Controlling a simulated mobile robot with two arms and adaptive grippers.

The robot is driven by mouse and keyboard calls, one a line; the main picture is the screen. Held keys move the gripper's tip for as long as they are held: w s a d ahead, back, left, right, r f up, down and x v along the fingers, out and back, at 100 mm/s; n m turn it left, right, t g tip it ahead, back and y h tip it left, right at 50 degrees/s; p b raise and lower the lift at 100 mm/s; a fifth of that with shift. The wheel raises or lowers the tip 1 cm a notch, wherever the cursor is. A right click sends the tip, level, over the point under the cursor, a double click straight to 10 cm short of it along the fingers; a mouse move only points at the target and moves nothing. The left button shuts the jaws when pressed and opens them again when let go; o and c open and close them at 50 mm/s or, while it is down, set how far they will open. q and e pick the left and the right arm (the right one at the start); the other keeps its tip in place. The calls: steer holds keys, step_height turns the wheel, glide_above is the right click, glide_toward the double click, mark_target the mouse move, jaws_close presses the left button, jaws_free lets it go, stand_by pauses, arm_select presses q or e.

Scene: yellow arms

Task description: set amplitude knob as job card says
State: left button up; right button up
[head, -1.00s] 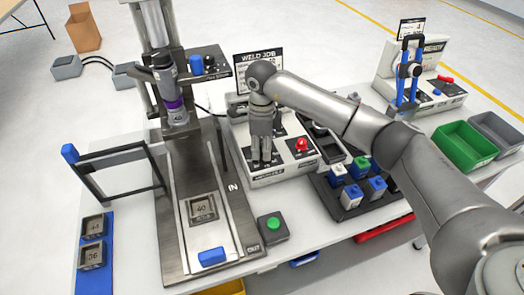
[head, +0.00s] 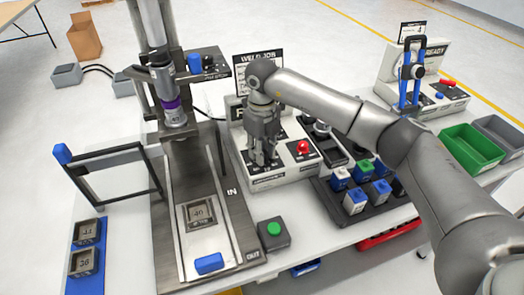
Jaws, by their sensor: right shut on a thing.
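The weld job card (head: 257,62) stands upright behind the control box (head: 268,182); my right arm hides part of it and its values are too small to read. My right gripper (head: 262,160) points down onto the left part of the box's front panel, shut on what appears to be the amplitude knob. The gripper hides the knob and its setting. A red button (head: 303,147) sits on the same panel, right of the gripper. My left gripper is out of view.
A press (head: 172,95) with a slide holding a block marked 40 (head: 198,213) stands left of the box. A green button box (head: 274,231) sits in front. A black tray (head: 365,203) of blue, white and green parts and a green bin (head: 470,148) lie right.

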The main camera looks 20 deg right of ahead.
steer(key=shift+w+r, duration=0.1)
stand_by(0.5)
steer(key=o, duration=1)
steer(key=shift+o, duration=0.2)
step_height(320, 180, up, 12)
